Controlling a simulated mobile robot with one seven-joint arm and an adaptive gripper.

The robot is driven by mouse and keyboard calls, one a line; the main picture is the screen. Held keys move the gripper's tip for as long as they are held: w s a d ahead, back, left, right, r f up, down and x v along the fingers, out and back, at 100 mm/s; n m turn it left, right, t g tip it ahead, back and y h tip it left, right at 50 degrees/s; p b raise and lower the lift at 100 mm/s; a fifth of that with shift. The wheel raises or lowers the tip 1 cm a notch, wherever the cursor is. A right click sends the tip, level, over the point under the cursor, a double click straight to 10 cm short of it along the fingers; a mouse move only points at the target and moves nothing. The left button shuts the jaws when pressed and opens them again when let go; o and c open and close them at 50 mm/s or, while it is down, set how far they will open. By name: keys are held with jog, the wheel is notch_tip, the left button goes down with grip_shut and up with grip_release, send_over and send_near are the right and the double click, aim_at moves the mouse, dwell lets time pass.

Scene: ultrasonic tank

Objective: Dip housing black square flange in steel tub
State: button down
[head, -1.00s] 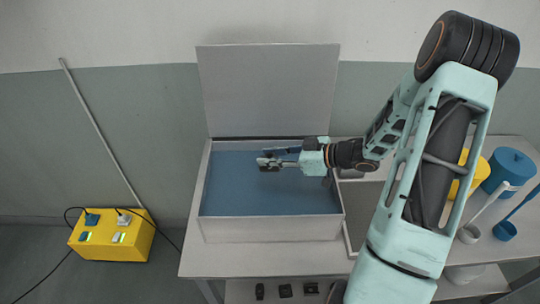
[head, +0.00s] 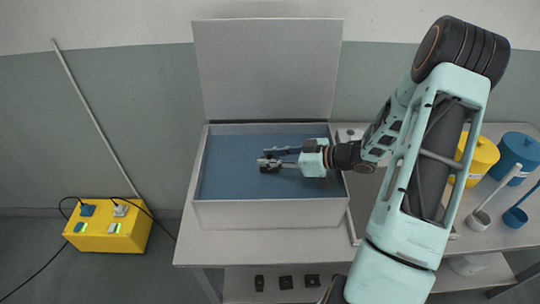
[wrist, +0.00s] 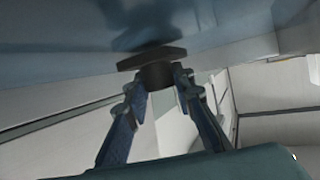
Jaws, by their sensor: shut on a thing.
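The steel tub (head: 270,213) is a pale grey box filled with blue liquid, its lid standing upright behind it. My gripper (head: 268,159) reaches in from the right, over the tub's opening. It is shut on a small black part, the housing with the square flange (head: 269,168). In the wrist view my gripper (wrist: 158,82) has its two fingers on the round dark neck of the housing (wrist: 152,59). Its wide flat flange lies beyond the fingertips, close to the bluish liquid surface. I cannot tell whether the flange touches the liquid.
Several small black parts (head: 285,283) lie on a shelf below the bench. A yellow box (head: 110,226) with cables is at the left. A yellow pot (head: 482,158), a blue pot (head: 519,151) and ladles stand at the right. The tub's walls surround my gripper.

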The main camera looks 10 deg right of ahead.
aim_at(270, 156)
jog(key=shift+f+b, duration=1.5)
jog(key=shift+f, duration=0.95)
jog(key=shift+s+a+f+b, duration=0.1)
jog(key=shift+s+f+b, duration=0.15)
jog(key=shift+f, duration=0.2)
jog(key=shift+s+a+f+b, duration=0.1)
jog(key=shift+s+f+b, duration=0.05)
jog(key=shift+f+b, duration=0.2)
jog(key=shift+d+f, duration=0.1)
jog(key=shift+f, duration=0.1)
jog(key=shift+w+d+r+p, duration=0.1)
jog(key=shift+w+r+p, duration=0.05)
jog(key=shift+r+p, duration=0.55)
jog(key=shift+w+d+r+p, duration=0.1)
jog(key=shift+w+r+p, duration=0.05)
jog(key=shift+r+p, duration=0.55)
jog(key=shift+w+a+r+p, duration=0.1)
jog(key=shift+r+p, duration=1.65)
jog(key=shift+r, duration=0.5)
jog(key=shift+w+a+r+p, duration=0.1)
jog(key=shift+r+p, duration=1.65)
jog(key=shift+r, duration=0.45)
jog(key=shift+d, duration=0.1)
